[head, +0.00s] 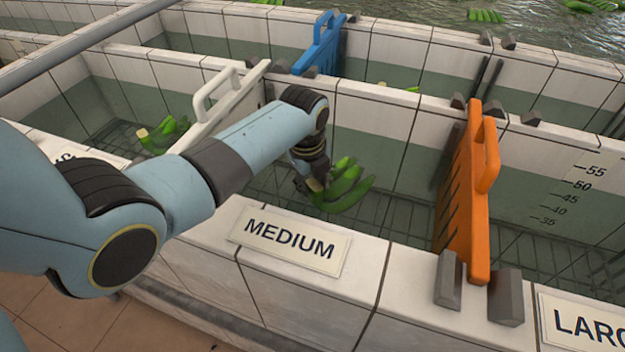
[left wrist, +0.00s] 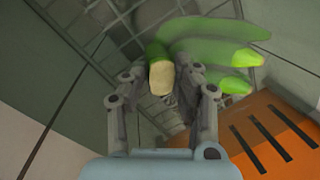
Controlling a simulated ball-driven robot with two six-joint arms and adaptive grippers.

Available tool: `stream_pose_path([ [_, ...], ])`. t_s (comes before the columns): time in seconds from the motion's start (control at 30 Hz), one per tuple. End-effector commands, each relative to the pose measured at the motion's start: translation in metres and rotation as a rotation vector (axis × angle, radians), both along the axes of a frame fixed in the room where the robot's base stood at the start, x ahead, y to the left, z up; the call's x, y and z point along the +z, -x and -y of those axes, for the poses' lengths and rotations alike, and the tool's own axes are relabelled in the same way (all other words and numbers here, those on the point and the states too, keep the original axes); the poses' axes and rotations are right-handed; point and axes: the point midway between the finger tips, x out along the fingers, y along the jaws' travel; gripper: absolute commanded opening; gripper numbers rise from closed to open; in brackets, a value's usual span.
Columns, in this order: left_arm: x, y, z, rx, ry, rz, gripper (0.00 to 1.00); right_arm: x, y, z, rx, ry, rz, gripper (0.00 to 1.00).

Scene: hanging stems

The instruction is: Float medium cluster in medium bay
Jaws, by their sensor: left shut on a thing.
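A green banana cluster (head: 343,187) hangs from my left gripper (head: 308,181) inside the tiled bay behind the MEDIUM sign (head: 291,241). In the left wrist view my left gripper (left wrist: 163,100) is shut on the cluster's cut, pale stem end (left wrist: 162,77). The green fingers of the cluster (left wrist: 215,52) spread to the upper right there and look partly under water. The cluster is low in the bay, over the grid floor. My right gripper is not in view.
An orange divider gate (head: 467,195) bounds the bay on the right. A white gate (head: 213,115) bounds it on the left, with another green cluster (head: 165,132) in the bay beyond. A blue gate (head: 321,45) stands behind. The LARGE bay's sign (head: 588,325) is at the lower right.

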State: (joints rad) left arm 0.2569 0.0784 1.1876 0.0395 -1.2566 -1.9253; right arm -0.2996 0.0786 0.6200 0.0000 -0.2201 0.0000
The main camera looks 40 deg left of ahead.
Motion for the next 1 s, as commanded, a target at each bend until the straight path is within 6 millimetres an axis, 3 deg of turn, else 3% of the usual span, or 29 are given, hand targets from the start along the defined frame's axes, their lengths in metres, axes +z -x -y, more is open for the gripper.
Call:
stream_pose_path([
  [0.9, -0.015, 0.0, 0.0, 0.0, 0.0, 0.0, 0.0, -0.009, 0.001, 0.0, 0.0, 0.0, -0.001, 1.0],
  [0.93, -0.015, 0.0, 0.0, 0.0, 0.0, 0.0, 0.3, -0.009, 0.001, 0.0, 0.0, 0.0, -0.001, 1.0],
  [1.0, -0.015, 0.0, 0.0, 0.0, 0.0, 0.0, 0.39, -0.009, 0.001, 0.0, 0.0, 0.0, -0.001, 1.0],
])
